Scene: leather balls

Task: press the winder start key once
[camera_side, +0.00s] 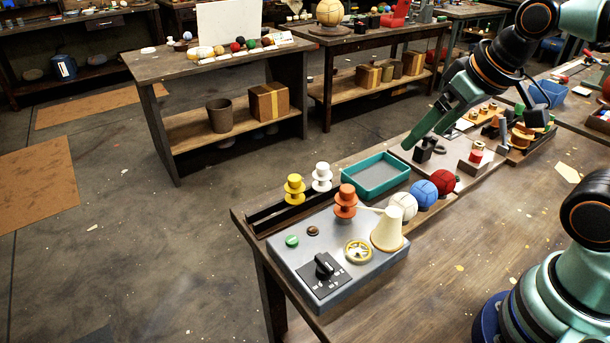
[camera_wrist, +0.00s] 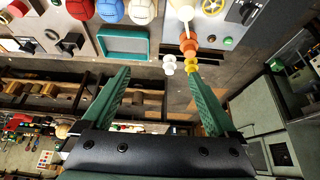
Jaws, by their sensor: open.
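The winder is a grey box (camera_side: 338,262) at the near left corner of the bench. On its top are a green round key (camera_side: 291,241), a dark brown round key (camera_side: 313,231), a black rotary knob (camera_side: 323,266), a yellow handwheel (camera_side: 358,251) and a cream cone (camera_side: 389,231). I read no label showing which key is start. The green key also shows at the upper right of the wrist view (camera_wrist: 228,43). My gripper (camera_wrist: 156,71) is open and empty, fingers spread wide. In the side view it is up and right of the winder, well apart from both keys.
Orange (camera_side: 345,201), white (camera_side: 322,177) and yellow (camera_side: 294,189) spools stand by the winder's back edge. A teal tray (camera_side: 376,175) and white, blue (camera_side: 424,194) and red balls lie to its right. The bench front is mostly clear.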

